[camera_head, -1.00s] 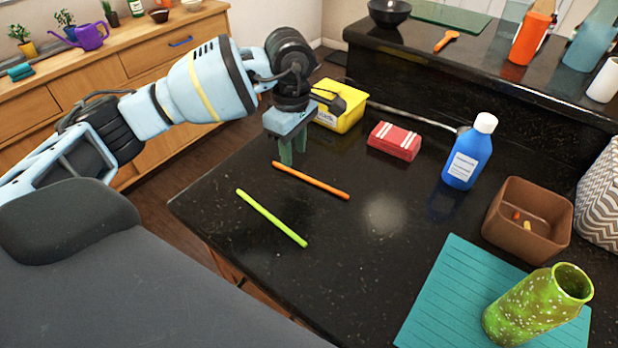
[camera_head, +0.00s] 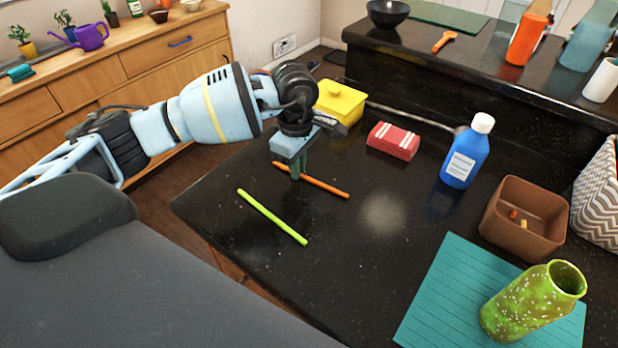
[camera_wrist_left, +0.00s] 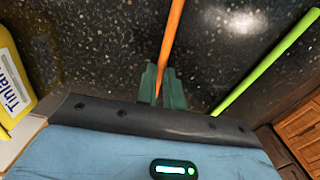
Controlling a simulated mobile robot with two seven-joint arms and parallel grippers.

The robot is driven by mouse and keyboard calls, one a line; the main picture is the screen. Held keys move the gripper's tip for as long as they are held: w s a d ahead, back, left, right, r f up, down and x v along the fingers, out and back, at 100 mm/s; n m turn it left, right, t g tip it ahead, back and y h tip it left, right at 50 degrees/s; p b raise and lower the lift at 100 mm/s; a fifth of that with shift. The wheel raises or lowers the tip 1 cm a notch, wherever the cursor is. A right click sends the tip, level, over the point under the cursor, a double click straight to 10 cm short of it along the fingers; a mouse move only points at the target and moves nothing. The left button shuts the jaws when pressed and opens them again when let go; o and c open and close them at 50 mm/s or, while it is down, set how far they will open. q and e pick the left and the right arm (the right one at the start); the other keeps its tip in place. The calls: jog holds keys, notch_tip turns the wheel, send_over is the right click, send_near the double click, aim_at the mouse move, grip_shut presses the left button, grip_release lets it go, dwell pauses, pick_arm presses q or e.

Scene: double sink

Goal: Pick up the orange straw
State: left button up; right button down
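The orange straw (camera_head: 327,187) lies on the black countertop in the head view, with part of it hidden behind my gripper. My left gripper (camera_head: 296,176) points down over it, with its green fingers close together. In the left wrist view the orange straw (camera_wrist_left: 171,42) runs between the two fingertips (camera_wrist_left: 162,82), with a finger against each side. My left gripper looks shut on the straw near its left part. The straw appears to be still at counter level. My right gripper is not in view.
A green straw (camera_head: 272,217) lies nearby on the counter. A yellow box (camera_head: 341,103), a red-and-white packet (camera_head: 393,141) and a blue bottle (camera_head: 466,152) stand behind. A brown bin (camera_head: 525,218) and a green vase (camera_head: 535,302) on a teal mat (camera_head: 432,300) are at right.

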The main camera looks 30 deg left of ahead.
pick_arm(q)
jog(key=shift+r, duration=0.15)
grip_shut()
jog(key=shift+r, duration=0.7)
jog(key=shift+s+r, duration=0.25)
jog(key=shift+r, duration=0.65)
jog(key=s+d, duration=0.1)
jog(key=s, duration=0.4)
jog(key=s+d+r, duration=0.1)
jog(key=s, duration=0.4)
jog(key=s+b, duration=0.1)
jog(key=s, duration=0.4)
jog(key=shift+s+d+r, duration=0.1)
jog(key=shift+d+r, duration=0.15)
jog(key=shift+d, duration=0.15)
